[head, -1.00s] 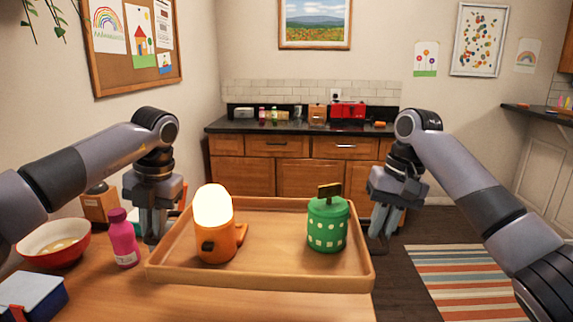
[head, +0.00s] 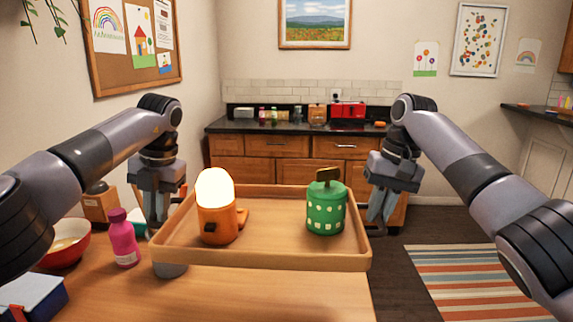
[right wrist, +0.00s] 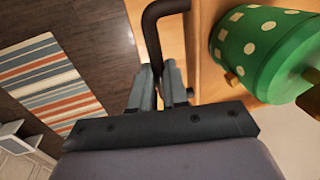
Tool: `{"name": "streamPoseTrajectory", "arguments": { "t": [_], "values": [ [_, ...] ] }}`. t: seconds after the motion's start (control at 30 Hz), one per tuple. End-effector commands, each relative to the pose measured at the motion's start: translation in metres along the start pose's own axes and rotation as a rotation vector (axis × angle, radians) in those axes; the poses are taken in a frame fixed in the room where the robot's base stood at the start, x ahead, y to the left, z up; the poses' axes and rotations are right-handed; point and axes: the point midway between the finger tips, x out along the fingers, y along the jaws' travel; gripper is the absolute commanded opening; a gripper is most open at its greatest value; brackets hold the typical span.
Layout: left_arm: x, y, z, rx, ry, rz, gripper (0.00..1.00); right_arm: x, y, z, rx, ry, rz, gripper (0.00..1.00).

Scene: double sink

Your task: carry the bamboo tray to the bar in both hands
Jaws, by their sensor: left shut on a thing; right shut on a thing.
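The bamboo tray (head: 300,262) is held roughly level, slightly above the wooden table. An orange lamp-like thing with a glowing white dome (head: 217,207) stands upright on its left part. A green canister with pale spots (head: 326,208) stands on its right part. My left gripper (head: 157,218) is shut at the tray's left side; the tray's left handle is hard to make out. My right gripper (head: 378,220) is shut on the dark handle at the tray's right side. The right wrist view shows this handle (right wrist: 153,38) between the fingers.
A dark-topped counter (head: 540,112) is at the far right. Open floor with a striped rug (head: 465,285) lies right of the table.

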Motion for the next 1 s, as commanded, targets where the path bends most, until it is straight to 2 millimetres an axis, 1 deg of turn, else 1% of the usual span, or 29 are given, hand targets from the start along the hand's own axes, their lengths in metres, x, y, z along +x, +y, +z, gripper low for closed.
{"name": "streamPoseTrajectory", "arguments": {
  "t": [0.03,0.17,0.77,1.0],
  "values": [
    [-0.002,-0.002,0.001,0.002,-0.001,-0.002,0.0,-0.003,-0.003,-0.001,-0.002,0.005,-0.005,0.0],
    [-0.004,-0.002,0.002,0.002,-0.001,-0.002,0.0,-0.004,-0.004,-0.003,-0.004,0.006,-0.004,0.0],
    [-0.009,0.0,0.005,0.004,-0.005,-0.001,0.0,-0.008,-0.004,-0.004,-0.006,0.003,0.001,0.0],
    [-0.013,0.001,0.003,0.005,-0.005,-0.004,0.0,-0.013,-0.004,-0.004,-0.003,0.009,-0.004,0.0]
  ]
}}
